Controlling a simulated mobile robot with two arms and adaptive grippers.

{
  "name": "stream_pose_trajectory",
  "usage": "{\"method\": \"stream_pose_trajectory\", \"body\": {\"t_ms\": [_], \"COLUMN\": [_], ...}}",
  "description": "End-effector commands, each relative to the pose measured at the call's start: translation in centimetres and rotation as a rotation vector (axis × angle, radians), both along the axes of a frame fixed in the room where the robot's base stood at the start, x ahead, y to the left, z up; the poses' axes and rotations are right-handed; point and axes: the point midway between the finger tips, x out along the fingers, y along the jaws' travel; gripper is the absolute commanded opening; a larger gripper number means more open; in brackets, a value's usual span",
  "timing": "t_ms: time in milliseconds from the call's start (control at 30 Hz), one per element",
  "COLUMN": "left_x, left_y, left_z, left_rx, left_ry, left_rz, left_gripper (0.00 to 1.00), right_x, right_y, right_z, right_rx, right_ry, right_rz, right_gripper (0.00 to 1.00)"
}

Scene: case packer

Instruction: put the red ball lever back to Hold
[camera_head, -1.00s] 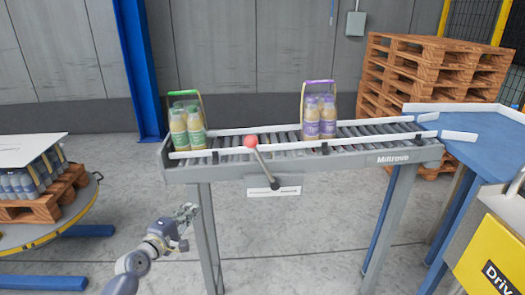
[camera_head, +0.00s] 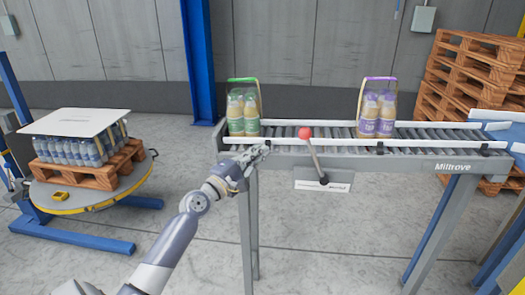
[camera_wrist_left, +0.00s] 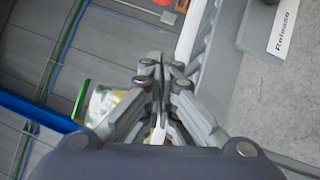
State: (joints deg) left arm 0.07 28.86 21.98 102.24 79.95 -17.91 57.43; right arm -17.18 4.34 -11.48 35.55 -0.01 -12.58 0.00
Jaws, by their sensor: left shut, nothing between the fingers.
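The red ball lever (camera_head: 305,133) is mounted on the front of the roller conveyor. In the left wrist view the closed fingers (camera_wrist_left: 160,62) point toward the rail. The plate there reads "Release" (camera_wrist_left: 286,30), and a bit of red shows at the top edge. My right gripper is not in view.
The conveyor (camera_head: 420,151) carries a green-handled bottle pack (camera_head: 243,112) and a purple-handled bottle pack (camera_head: 375,113). A round turntable (camera_head: 95,197) with a loaded pallet stands at left. Stacked wooden pallets (camera_head: 475,75) stand at back right. The floor before the conveyor is clear.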

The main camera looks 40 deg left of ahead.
Motion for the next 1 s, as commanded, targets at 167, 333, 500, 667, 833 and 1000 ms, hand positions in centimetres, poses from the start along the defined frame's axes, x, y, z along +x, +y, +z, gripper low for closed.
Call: {"method": "stream_pose_trajectory", "body": {"t_ms": [167, 333, 500, 667, 833, 1000], "left_x": [3.0, 5.6, 8.1, 8.2, 8.4, 8.5], "left_y": [0.0, 0.0, -0.2, -2.1, -3.3, -3.8], "left_z": [0.8, 1.2, 1.7, 2.4, 2.6, 2.5], "left_rx": [-0.001, 0.000, -0.001, -0.002, -0.001, 0.000], "left_ry": [-0.002, -0.002, -0.001, 0.000, 0.001, 0.000], "left_rz": [0.000, 0.001, -0.001, -0.001, 0.000, 0.001], "left_gripper": [0.00, 0.00, 0.00, 0.00, 0.00, 0.00], "right_x": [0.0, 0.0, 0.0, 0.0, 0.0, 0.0], "right_y": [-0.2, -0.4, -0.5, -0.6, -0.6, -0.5], "right_z": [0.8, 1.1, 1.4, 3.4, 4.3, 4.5], "right_rx": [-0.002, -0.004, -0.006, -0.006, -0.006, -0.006], "right_ry": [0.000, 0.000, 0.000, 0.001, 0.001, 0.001], "right_rz": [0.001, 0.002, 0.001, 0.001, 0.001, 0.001], "right_gripper": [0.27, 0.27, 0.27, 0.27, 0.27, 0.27]}}
